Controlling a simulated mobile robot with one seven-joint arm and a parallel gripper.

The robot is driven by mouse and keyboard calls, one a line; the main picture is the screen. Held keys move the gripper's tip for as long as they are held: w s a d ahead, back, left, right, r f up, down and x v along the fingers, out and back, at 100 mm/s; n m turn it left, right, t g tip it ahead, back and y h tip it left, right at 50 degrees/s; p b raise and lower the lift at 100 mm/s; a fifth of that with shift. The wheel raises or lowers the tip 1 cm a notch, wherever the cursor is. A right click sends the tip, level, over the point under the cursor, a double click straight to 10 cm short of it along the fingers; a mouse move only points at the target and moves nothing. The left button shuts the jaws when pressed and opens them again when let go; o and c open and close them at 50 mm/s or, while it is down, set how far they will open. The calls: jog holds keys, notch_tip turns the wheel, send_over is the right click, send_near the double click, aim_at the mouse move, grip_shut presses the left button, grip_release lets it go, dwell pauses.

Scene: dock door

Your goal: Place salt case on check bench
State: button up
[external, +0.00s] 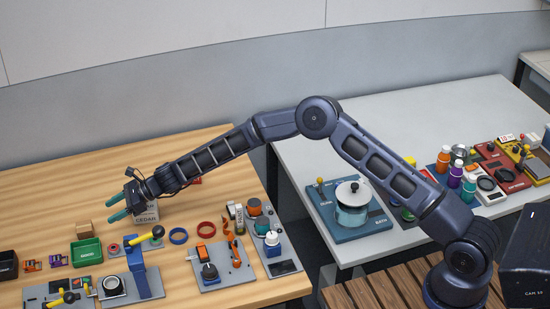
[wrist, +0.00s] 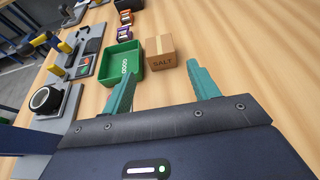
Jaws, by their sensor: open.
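The salt case is a small brown box marked SALT (wrist: 161,53). It stands on the wooden table (wrist: 225,40), right beside a green tray marked GOOD (wrist: 120,66), and also shows in the external view (external: 84,229). My gripper (wrist: 160,76) is open and empty, with its teal fingers pointing toward the case and spread around its line, apart from it. In the external view my gripper (external: 118,204) is above the table, to the right of and behind the case. A grey-topped bench (external: 300,150) stands to the right. No label tells which surface is the check bench.
A box marked CEDAR (external: 146,217) stands under my gripper. A blue device with a yellow lever (external: 138,262), rings (external: 178,236) and grey fixture plates crowd the table's front. The grey bench holds a blue bath unit (external: 352,208) and bottles; its back left is clear.

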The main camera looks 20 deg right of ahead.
aim_at(87, 225)
jog(key=shift+x, duration=5.45)
jog(key=c, duration=0.9)
jog(key=shift+r, duration=0.1)
